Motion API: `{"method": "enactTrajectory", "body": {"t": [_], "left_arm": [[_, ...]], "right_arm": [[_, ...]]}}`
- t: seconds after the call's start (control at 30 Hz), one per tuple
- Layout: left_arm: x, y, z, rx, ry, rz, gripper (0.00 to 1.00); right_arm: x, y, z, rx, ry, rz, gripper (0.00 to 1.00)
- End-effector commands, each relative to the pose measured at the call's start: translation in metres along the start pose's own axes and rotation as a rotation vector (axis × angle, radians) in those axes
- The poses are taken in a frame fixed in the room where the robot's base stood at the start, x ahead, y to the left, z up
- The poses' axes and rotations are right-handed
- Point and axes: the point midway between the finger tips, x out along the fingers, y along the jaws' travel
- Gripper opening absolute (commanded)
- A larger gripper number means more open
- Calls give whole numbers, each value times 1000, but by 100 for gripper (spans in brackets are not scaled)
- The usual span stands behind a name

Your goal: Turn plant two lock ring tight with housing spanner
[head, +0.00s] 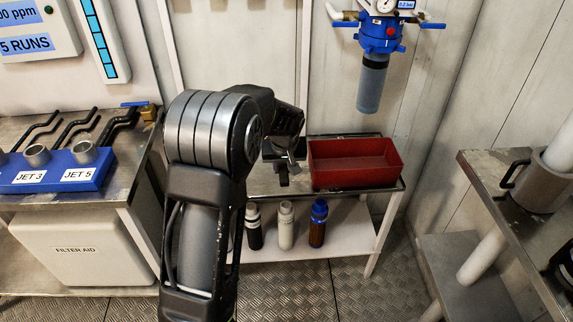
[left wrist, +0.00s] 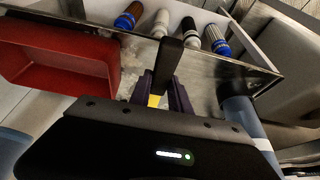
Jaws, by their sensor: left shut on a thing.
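My left gripper (head: 284,163) reaches over the shelf table, just left of the red bin. In the left wrist view its dark fingers (left wrist: 166,98) are shut on a dark bar (left wrist: 172,56), which looks like the handle of the housing spanner. The bar's far end is hard to make out. A blue-headed filter housing (head: 380,38) with a gauge and a smoky clear bowl (head: 370,88) hangs on the back wall, up and right of the gripper and apart from it. Its lock ring is too small to tell clearly. My right gripper is not in view.
The red bin (head: 354,172) stands on the metal table; it also shows in the left wrist view (left wrist: 60,62). Several bottles (head: 286,225) stand on the lower shelf. A blue jet block (head: 60,172) is at left. A bench with a grey cylinder (head: 537,188) is at right.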

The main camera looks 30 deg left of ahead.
Motion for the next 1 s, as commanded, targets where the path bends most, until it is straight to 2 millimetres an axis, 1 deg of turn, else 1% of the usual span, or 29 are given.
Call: {"method": "enactTrajectory", "body": {"t": [0.03,0.17,0.2,0.3,0.4,0.5,0.6,1.0], "left_arm": [[-8,15,9,44,-2,24,0],[-30,56,42,196,-7,90,0],[-37,69,55,250,-7,112,0],[-56,98,87,386,-6,166,0],[-72,119,115,502,-1,211,0],[-82,130,134,578,4,239,0],[-86,135,142,612,7,251,0],[-85,135,143,614,6,251,0]], "right_arm": [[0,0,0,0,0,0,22],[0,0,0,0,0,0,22],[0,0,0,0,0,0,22],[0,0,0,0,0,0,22],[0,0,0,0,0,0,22],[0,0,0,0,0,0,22],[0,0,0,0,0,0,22],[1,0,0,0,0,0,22]]}}
